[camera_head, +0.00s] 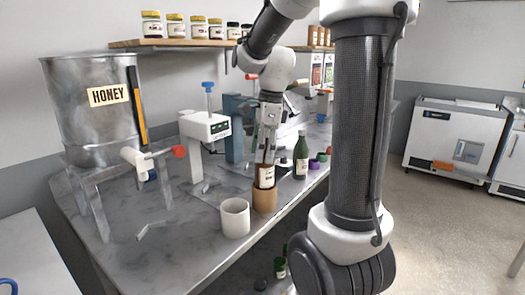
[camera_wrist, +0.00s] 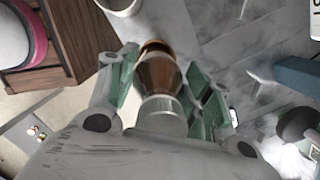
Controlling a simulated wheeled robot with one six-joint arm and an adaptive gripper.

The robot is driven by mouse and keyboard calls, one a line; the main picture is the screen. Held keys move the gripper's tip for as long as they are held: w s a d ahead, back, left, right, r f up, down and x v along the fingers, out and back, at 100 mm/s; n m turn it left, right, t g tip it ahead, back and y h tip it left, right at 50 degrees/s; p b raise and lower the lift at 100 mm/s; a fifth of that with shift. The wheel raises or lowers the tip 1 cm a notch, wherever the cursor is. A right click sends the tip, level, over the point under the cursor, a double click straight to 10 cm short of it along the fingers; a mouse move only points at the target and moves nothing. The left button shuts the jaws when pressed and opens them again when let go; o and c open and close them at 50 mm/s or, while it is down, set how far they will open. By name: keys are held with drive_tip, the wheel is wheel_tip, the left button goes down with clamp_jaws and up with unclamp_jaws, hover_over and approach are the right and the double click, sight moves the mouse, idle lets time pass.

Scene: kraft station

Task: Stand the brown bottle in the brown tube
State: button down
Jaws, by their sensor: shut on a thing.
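The brown bottle (camera_head: 265,175), with a pale label, is held upright by my gripper (camera_head: 265,157). Its lower end meets the mouth of the brown tube (camera_head: 265,200) on the grey marble bench. The base of the bottle is hidden, and I cannot tell how deep it sits in the tube. In the wrist view my gripper (camera_wrist: 168,88) has its green-padded fingers on both sides of the bottle (camera_wrist: 160,76). A little of the tube's brown rim (camera_wrist: 153,46) seems to show just beyond the bottle.
A white cup (camera_head: 235,217) stands close left of the tube. A green bottle (camera_head: 301,155) and small coloured caps (camera_head: 318,160) stand to the right. A honey tank (camera_head: 92,110) and a white dispenser (camera_head: 205,128) stand to the left. The bench's front edge is near the tube.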

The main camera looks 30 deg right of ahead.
sight(262, 165)
drive_tip(key=shift+f, duration=1.4)
idle(0.5)
drive_tip(key=shift+f, duration=0.9)
drive_tip(key=c, duration=0.6)
unclamp_jaws()
drive_tip(key=shift+o, duration=0.2)
